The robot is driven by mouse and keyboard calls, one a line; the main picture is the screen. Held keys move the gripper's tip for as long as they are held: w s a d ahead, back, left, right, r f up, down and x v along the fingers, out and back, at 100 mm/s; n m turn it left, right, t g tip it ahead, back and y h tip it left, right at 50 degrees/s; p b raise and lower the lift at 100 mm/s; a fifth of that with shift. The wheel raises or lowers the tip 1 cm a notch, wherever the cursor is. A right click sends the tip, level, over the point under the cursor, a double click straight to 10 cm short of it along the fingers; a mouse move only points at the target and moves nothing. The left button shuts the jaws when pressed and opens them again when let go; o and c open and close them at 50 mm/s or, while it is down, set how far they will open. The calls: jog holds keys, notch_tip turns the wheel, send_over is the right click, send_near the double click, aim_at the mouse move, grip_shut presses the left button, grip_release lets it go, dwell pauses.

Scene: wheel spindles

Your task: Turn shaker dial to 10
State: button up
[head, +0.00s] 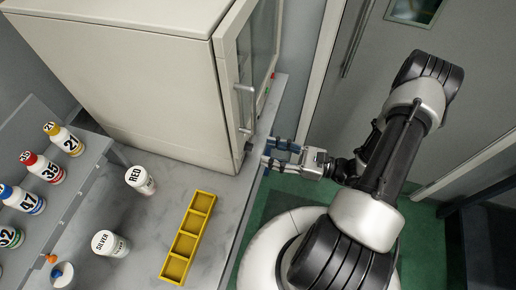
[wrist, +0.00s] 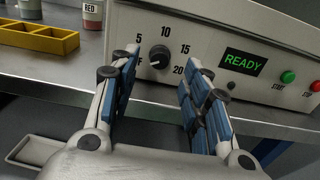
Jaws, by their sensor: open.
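The shaker (head: 155,75) is a large pale cabinet on the bench. Its dial (wrist: 159,57) is a round black knob on the front panel, with 5, 10, 15 and 20 around it and a partly hidden label ending in F at the left. A pale mark on the knob seems to face the lower left, toward that label; this is small to read. My gripper (wrist: 158,78) is open and empty, its blue-padded fingers on either side of the dial in the wrist view, apparently not touching it. In the head view my gripper (head: 268,152) is close to the panel.
The panel has a READY display (wrist: 243,61), a green start button (wrist: 288,77) and a red stop button (wrist: 315,86). A yellow tray (head: 187,240), a RED jar (head: 140,180) and a SILVER jar (head: 110,243) stand on the bench. Numbered bottles (head: 45,168) stand at left.

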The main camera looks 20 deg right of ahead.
aim_at(249, 147)
jog(key=shift+x, duration=2.4)
grip_shut()
